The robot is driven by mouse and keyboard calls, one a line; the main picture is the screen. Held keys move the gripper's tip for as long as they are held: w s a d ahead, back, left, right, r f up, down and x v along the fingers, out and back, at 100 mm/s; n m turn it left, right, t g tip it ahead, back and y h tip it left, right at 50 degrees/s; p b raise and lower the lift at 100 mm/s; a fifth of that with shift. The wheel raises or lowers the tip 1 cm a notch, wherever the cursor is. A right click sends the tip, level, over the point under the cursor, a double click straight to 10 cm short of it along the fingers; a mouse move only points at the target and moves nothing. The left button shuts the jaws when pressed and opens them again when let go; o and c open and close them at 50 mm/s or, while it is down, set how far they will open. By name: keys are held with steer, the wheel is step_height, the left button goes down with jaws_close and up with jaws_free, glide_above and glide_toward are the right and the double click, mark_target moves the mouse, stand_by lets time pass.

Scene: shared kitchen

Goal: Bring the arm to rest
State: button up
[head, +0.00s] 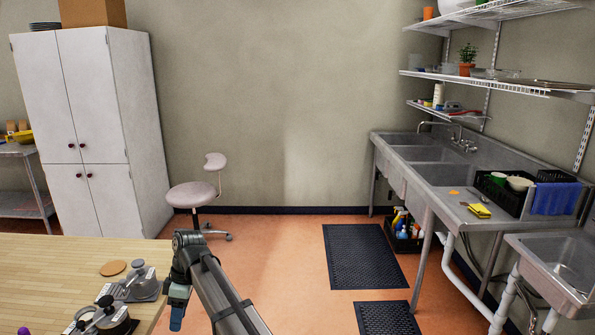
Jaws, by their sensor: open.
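My arm rises from the bottom edge of the head view and bends at a dark joint over the right edge of the wooden table (60,262). My gripper (177,316) hangs down from that bend, seen side-on and small, beside the table's right edge. It is open, and nothing shows in it. The gap between its fingers is hard to make out from this side.
Metal devices (138,284) and a round brown disc (113,268) lie on the table left of my gripper. A stool (192,194) stands behind. Steel sinks (440,172) line the right side. Orange floor with black mats (362,257) lies between.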

steer(key=s+d+f+m+h, duration=0.1)
steer(key=s+d+f+m, duration=0.15)
steer(key=d+f, duration=0.8)
steer(key=s+d+f+m+g, duration=0.15)
steer(key=d+f+m, duration=0.25)
steer(key=d+f, duration=0.65)
steer(key=s+d+f+m+h, duration=0.1)
steer(key=s+d+f+m, duration=0.25)
steer(key=d+f, duration=0.7)
steer(key=s+d+f+m, duration=0.3)
steer(key=s+d+f, duration=0.2)
steer(key=s, duration=0.4)
steer(key=s+d+f+m+g, duration=0.1)
steer(key=s+d+f+m, duration=0.2)
steer(key=s+d+f, duration=0.3)
steer(key=s+d+f+m+g, duration=0.1)
steer(key=s+d+f+m, duration=0.2)
steer(key=s, duration=0.9)
steer(key=d+f, duration=0.2)
steer(key=d, duration=0.1)
steer(key=shift+s+f+m, duration=0.15)
steer(key=shift+s+m, duration=0.15)
